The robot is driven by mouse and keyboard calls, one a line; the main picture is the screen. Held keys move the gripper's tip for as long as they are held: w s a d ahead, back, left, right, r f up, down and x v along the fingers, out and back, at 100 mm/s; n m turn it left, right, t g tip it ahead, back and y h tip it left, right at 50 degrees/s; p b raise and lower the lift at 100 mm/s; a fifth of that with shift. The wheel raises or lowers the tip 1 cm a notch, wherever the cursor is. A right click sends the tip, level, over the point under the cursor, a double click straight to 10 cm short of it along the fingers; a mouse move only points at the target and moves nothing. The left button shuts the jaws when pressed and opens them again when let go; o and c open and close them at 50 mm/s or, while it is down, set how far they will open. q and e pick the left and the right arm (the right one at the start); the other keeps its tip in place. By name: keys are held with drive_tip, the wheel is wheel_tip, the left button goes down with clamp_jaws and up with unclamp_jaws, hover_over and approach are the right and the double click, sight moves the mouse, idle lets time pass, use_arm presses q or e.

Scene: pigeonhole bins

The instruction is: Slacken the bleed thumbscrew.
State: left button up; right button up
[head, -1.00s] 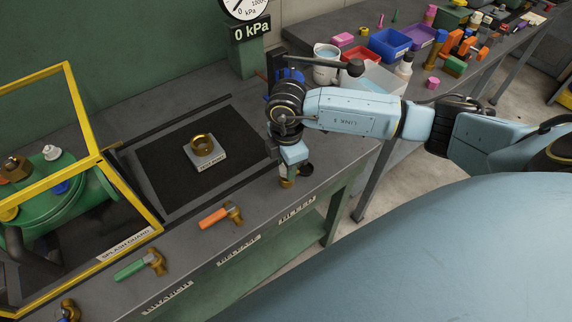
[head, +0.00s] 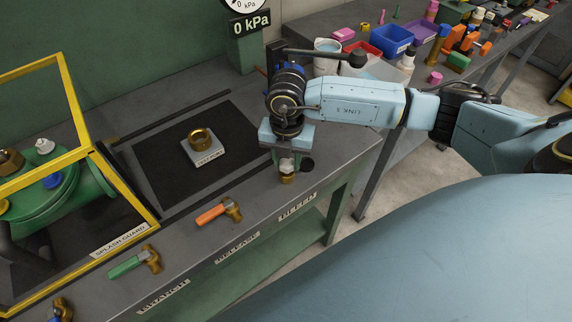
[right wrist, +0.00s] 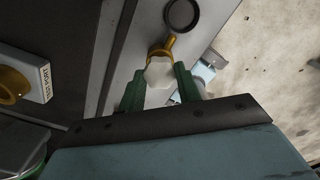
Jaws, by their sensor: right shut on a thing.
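The bleed thumbscrew is a white lobed knob (right wrist: 158,76) on a brass fitting (head: 287,179) near the bench's front edge, by the BLEEDER-side label reading BLEED (head: 297,206). My right gripper (head: 286,161) points down over it. In the right wrist view its two green fingers (right wrist: 160,84) stand on either side of the white knob and are shut on it. In the head view the gripper hides most of the knob. My left gripper is in neither view.
An orange-handled valve (head: 218,213) and a green-handled valve (head: 136,263) lie along the front edge. A test-port block with a brass ring (head: 204,149) sits on a black mat. A yellow-framed splash guard (head: 125,195) stands left. The gauge display (head: 250,25) reads 0 kPa.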

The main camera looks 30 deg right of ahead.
sight(287, 162)
drive_tip(key=shift+n, duration=0.7)
drive_tip(key=o, duration=0.9)
drive_tip(key=shift+o, duration=0.2)
drive_tip(key=shift+r, duration=0.1)
wheel_tip(287, 162, up, 6)
drive_tip(key=p, duration=0.4)
wheel_tip(287, 162, up, 13)
drive_tip(key=shift+r, duration=0.15)
